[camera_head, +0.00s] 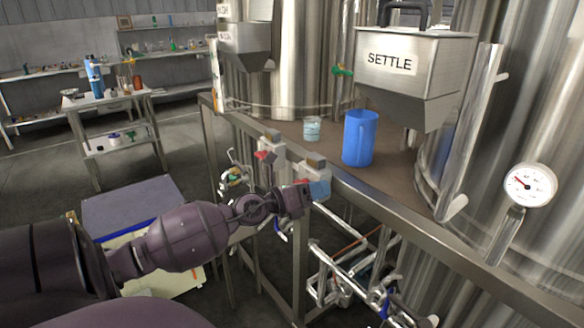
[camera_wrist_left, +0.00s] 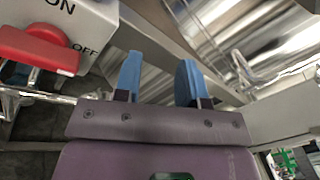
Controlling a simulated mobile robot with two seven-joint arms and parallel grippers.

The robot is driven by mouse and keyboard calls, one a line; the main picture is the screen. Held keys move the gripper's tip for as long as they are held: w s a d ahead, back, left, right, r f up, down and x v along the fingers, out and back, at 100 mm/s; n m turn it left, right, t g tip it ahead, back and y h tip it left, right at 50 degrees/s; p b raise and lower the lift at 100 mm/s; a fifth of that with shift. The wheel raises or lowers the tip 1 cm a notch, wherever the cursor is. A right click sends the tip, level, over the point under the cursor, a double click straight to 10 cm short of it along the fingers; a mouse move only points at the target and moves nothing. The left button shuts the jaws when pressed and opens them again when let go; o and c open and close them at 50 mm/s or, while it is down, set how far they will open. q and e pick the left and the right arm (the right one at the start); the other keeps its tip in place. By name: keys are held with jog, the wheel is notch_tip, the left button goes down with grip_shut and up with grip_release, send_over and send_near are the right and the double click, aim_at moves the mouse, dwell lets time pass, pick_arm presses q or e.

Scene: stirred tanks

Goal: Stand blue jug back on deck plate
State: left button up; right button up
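The blue jug (camera_head: 360,138) stands upright on the brown deck plate (camera_head: 290,128), near its front edge and below the SETTLE hopper. My left gripper (camera_head: 318,190) is in front of the deck's front rail, lower and to the left of the jug, and apart from it. In the left wrist view the two blue fingers (camera_wrist_left: 159,80) are spread with nothing between them. The jug does not show in that view. My right gripper is in neither view.
A glass beaker (camera_head: 312,129) stands left of the jug. The SETTLE hopper (camera_head: 415,70) hangs behind and above it. A switch box with a red handle (camera_wrist_left: 40,50) is close beside my left gripper. Pipes (camera_head: 350,262) run below the rail; a gauge (camera_head: 529,186) stands at right.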

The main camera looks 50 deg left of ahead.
pick_arm(q)
jog(key=s+d+f+n+g+y, duration=0.1)
jog(key=s+d+f+n+y, duration=0.2)
jog(key=s+f+n, duration=0.5)
jog(key=s+d+f+n+g+y, duration=0.1)
jog(key=s+d+f+n+y, duration=0.25)
jog(key=f+n, duration=0.85)
jog(key=s+d+f+n+g+h, duration=0.1)
jog(key=s+d+f+n+g, duration=0.3)
jog(key=s+d+f+n, duration=0.4)
jog(key=s+d+n, duration=0.2)
jog(key=s+n, duration=0.1)
jog(key=shift+f+n+g, duration=0.3)
jog(key=shift+s+a, duration=0.15)
